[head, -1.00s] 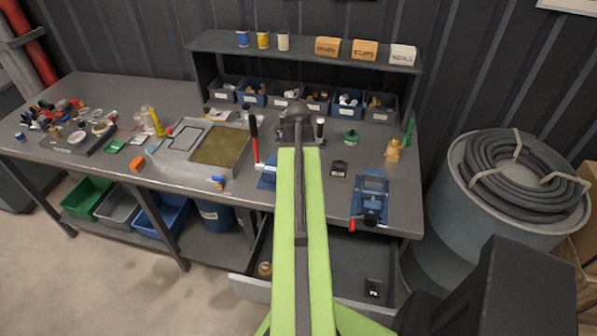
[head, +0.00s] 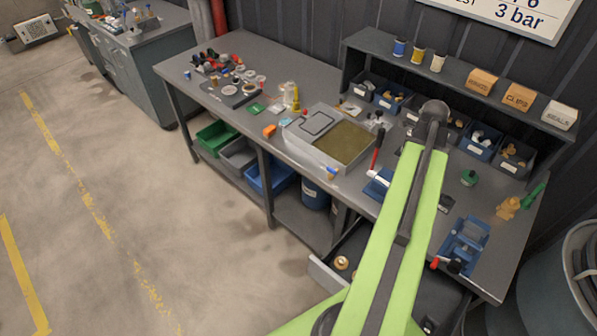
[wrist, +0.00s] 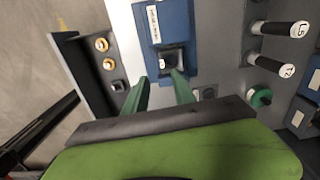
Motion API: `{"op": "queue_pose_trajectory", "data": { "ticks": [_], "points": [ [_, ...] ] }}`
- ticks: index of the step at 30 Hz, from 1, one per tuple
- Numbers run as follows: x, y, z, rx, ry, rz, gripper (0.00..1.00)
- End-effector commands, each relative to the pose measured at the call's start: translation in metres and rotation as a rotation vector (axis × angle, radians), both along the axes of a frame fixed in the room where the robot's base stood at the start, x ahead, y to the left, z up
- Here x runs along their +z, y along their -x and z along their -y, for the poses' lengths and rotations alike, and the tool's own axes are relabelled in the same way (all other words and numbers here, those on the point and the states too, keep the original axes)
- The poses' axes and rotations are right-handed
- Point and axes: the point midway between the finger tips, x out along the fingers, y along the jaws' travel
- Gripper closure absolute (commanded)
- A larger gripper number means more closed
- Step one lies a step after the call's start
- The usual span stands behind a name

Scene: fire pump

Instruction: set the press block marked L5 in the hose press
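The press block marked L5 (wrist: 282,28) shows in the wrist view at the upper right, as a black handle with a white marked end. A second, similar handle (wrist: 270,63) with another mark lies just below it. The blue hose press (wrist: 178,25), with a pale label and a dark square part at its near end, is at top centre; in the head view the press (head: 377,187) stands by its red lever. My gripper (wrist: 162,82) is open with two green fingers, empty, near the press's near end. The head view hides the gripper behind my arm.
An open drawer (head: 322,272) juts from the bench front, holding brass rings (wrist: 102,44). A blue vise (head: 466,243) stands at the right. A green round item (wrist: 260,97) lies nearby.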

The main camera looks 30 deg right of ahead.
Motion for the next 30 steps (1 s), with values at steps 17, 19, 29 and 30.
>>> {"op": "queue_pose_trajectory", "data": {
  "ticks": [17, 19, 29, 30],
  "points": [
    [0.0, -0.21, -0.431, 2.429, 0.0, -0.003, 0.69],
    [0.0, -0.21, -0.464, 2.609, 0.0, -0.004, 0.69],
    [0.0, -0.208, -0.488, 2.787, 0.001, -0.003, 0.69],
    [0.0, -0.208, -0.488, 2.786, 0.001, -0.003, 0.69]
  ]
}}
